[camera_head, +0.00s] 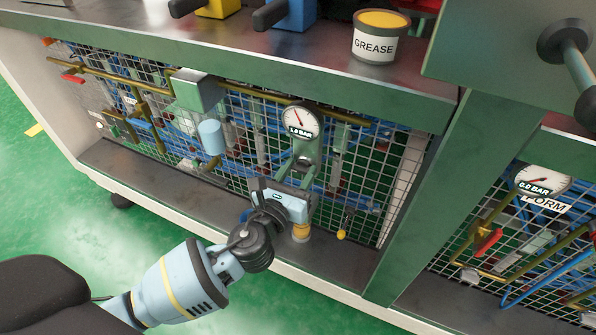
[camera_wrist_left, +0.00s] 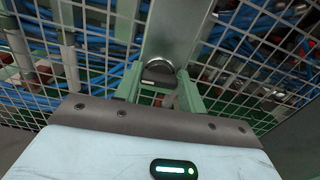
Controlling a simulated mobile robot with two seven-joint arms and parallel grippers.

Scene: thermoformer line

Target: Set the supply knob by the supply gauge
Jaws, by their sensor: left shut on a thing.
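The supply gauge (camera_head: 301,121) is a round white dial in a green housing in front of the mesh, and its readout says 1.0 BAR. My left gripper (camera_head: 299,178) is just below it, its body tilted. In the left wrist view, the supply knob (camera_wrist_left: 160,73) is a dark, rounded knob below a metal housing, between the two pale green fingers (camera_wrist_left: 160,90). The gripper is shut on the knob. In the head view the knob is mostly hidden by the gripper. My right gripper is not in view.
A second gauge (camera_head: 543,181) at the right reads 0.0 BAR, by a FORM label (camera_head: 546,203). A GREASE tub (camera_head: 379,40) stands on the bench top. A green post (camera_head: 420,205) divides the bays. Wire mesh, brass pipes and blue hoses lie behind the gripper.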

